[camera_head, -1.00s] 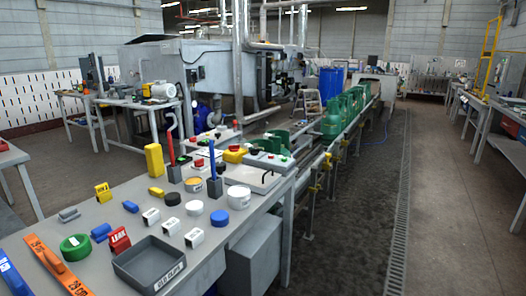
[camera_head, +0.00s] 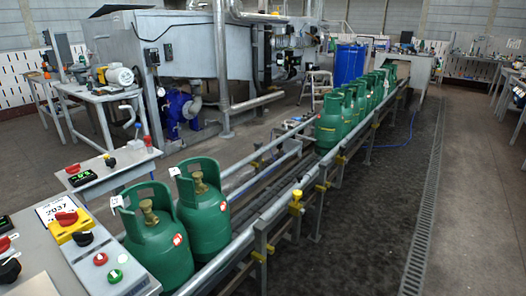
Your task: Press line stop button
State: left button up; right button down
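A grey control box (camera_head: 84,262) is at the lower left, on the table's edge by the conveyor. On its top are a round red button (camera_head: 100,259) and a round green button (camera_head: 115,276). I cannot read any label by them. Farther back, another panel (camera_head: 103,179) has a red button (camera_head: 73,169) and a green display. Neither of my grippers is in view.
Two green gas cylinders (camera_head: 160,243) (camera_head: 203,208) stand upright on the conveyor (camera_head: 262,215), close beside the control box. Several more stand farther along (camera_head: 333,124). A floor walkway (camera_head: 390,220) right of the conveyor is clear.

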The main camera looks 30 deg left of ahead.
aim_at(100, 259)
jog(key=i+j+u, duration=0.2)
jog(key=i+u, duration=0.15)
jog(key=i, duration=0.35)
jog(key=i+u, duration=0.4)
jog(key=i, duration=0.3)
jog(key=i+l+u, duration=0.2)
jog(key=i+u, duration=0.15)
jog(key=i, duration=0.3)
jog(key=u, duration=4.1)
